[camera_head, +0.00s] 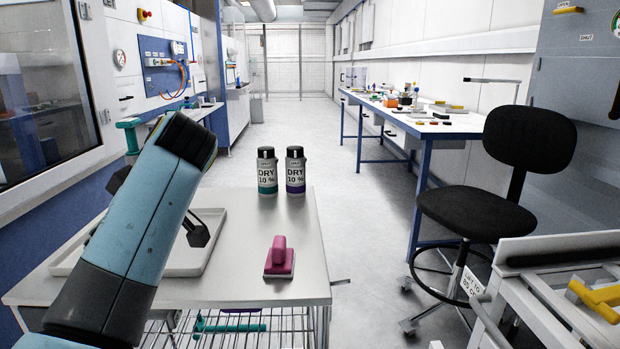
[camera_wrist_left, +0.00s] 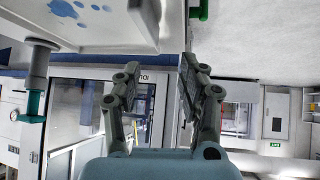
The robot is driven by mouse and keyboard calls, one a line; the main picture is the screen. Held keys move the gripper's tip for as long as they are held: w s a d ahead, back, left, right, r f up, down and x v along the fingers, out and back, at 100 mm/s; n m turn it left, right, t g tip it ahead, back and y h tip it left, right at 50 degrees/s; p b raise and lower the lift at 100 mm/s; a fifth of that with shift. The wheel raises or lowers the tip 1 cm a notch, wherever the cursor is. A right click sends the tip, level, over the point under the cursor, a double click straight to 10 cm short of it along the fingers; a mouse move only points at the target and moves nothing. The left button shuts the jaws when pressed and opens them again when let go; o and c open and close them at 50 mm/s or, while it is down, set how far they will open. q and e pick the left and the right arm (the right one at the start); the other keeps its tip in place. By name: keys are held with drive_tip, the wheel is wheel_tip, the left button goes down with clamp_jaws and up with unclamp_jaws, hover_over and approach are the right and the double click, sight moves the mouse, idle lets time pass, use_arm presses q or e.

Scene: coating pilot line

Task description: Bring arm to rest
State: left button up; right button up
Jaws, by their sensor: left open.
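My left arm (camera_head: 142,225) comes in from the lower left and rises bent over the left part of the white cart. Its gripper is mostly hidden behind the arm in the head view. In the left wrist view my left gripper (camera_wrist_left: 153,78) is open, its two dark fingers apart with nothing held between them. My right arm and gripper are not in view.
The white cart top (camera_head: 215,291) bears a shallow tray (camera_head: 187,262), a pink-handled block (camera_head: 279,260) and two bottles marked DRY, one teal-banded (camera_head: 267,172), one purple-banded (camera_head: 296,172). A black chair (camera_head: 475,214) and blue-legged bench (camera_head: 425,130) stand right. The aisle ahead is clear.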

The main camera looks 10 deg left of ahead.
use_arm(q)
drive_tip(key=s+f+m+h, duration=0.2)
drive_tip(key=s+f+m, duration=0.3)
drive_tip(key=s+f, duration=0.2)
drive_tip(key=s+d+f+m+t+h, duration=0.1)
drive_tip(key=s+d+f+m+h, duration=0.2)
drive_tip(key=s+m, duration=0.55)
drive_tip(key=s+d+f+m+t+h, duration=0.1)
drive_tip(key=s+d+m+t+h, duration=0.15)
drive_tip(key=s+d+m, duration=0.6)
drive_tip(key=s+a+f+n+g, duration=0.1)
drive_tip(key=s+a+f+n, duration=0.15)
drive_tip(key=f, duration=0.95)
drive_tip(key=s+a+f+n+g, duration=0.1)
drive_tip(key=a+f, duration=0.3)
drive_tip(key=f, duration=0.8)
drive_tip(key=s+f+g, duration=0.1)
drive_tip(key=s+f, duration=1.7)
drive_tip(key=s, duration=0.1)
drive_tip(key=shift+s+a+g+h, duration=0.15)
drive_tip(key=shift+a+g+h, duration=0.2)
drive_tip(key=shift+a, duration=0.05)
